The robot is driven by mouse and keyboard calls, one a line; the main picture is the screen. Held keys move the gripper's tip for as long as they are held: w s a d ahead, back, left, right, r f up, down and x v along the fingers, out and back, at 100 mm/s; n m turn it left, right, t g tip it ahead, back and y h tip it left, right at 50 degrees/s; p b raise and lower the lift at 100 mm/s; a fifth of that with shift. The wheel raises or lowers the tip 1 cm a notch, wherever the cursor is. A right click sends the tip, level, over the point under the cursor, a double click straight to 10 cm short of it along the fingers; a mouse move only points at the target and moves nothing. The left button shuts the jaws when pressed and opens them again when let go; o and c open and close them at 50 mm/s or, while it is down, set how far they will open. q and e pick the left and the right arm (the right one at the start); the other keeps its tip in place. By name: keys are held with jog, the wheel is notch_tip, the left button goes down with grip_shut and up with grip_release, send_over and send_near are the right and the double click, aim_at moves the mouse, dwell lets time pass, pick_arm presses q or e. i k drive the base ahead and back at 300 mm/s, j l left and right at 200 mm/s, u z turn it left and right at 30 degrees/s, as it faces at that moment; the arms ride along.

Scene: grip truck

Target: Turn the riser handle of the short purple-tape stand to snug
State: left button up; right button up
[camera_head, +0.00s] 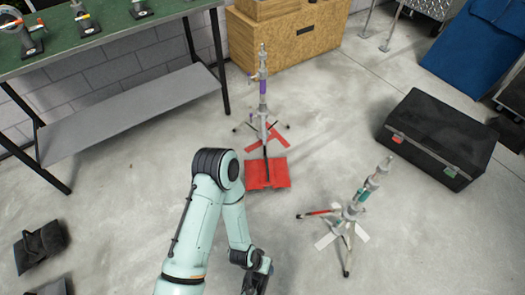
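The stand with purple tape (263,87) stands upright on the floor at the upper middle, in front of a wooden cabinet. It has a grey column, dark-tipped legs and small handles on its side; the riser handle is too small to make out clearly. A red sandbag (268,174) lies at its base on the near side. My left gripper (257,284) is dark and low at the bottom edge, well short of the stand and partly cut off. Its fingers do not show clearly enough to tell open from shut. My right gripper is not in view.
A second stand with teal tape (361,196) stands at the right with splayed legs. A black case (436,137) lies behind it. A green-topped workbench (110,35) is at the upper left, the wooden cabinet (290,45) at the back. The floor between is mostly clear.

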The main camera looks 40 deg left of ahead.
aim_at(248, 74)
jog(key=u, duration=1.45)
